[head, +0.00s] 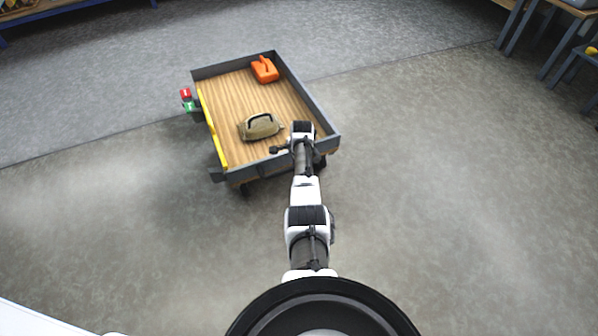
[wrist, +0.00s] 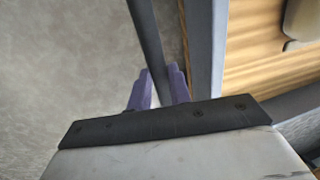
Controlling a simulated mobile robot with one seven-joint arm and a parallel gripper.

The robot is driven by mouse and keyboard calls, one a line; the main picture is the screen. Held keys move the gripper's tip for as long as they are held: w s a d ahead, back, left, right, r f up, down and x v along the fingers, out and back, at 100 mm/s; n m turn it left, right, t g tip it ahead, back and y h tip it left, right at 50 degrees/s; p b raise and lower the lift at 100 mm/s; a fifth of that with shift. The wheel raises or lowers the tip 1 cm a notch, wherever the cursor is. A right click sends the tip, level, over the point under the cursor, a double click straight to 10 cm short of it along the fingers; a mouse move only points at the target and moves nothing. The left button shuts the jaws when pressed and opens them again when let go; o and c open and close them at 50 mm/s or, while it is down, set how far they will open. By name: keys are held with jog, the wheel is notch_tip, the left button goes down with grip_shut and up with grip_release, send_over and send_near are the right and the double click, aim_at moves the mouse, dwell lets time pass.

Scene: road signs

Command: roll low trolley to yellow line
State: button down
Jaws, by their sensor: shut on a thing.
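The low trolley (head: 326,126) has a wooden deck with grey rims and a yellow strip along its left side. It stands on the floor ahead of me, turned at an angle. My gripper (wrist: 158,84) has purple fingers shut on a dark bar (wrist: 146,35), seemingly the trolley's handle, beside its grey rim in the wrist view. In the head view my wrist covers the trolley's near right part and hides the fingers. An olive bag-like thing (head: 260,127) and an orange can (head: 264,69) sit on the deck. No yellow line on the floor shows.
Small red (head: 186,93) and green (head: 192,106) things show just beyond the trolley's left side. A darker floor area (head: 400,35) lies behind it. A table (head: 547,12) stands at the far right. The floor left and right of the trolley is clear.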

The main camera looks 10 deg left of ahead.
jog(key=shift+w+r, duration=0.15)
jog(key=shift+w, duration=0.15)
jog(key=shift+a, duration=0.1)
jog(key=c, duration=1.3)
grip_release()
notch_tip(320, 180, up, 13)
jog(key=s+d+p, duration=0.1)
jog(key=s+p, duration=0.1)
jog(key=p, duration=0.3)
jog(key=shift+d+r, duration=0.2)
jog(key=shift+d, duration=0.05)
jog(key=shift+s, duration=0.1)
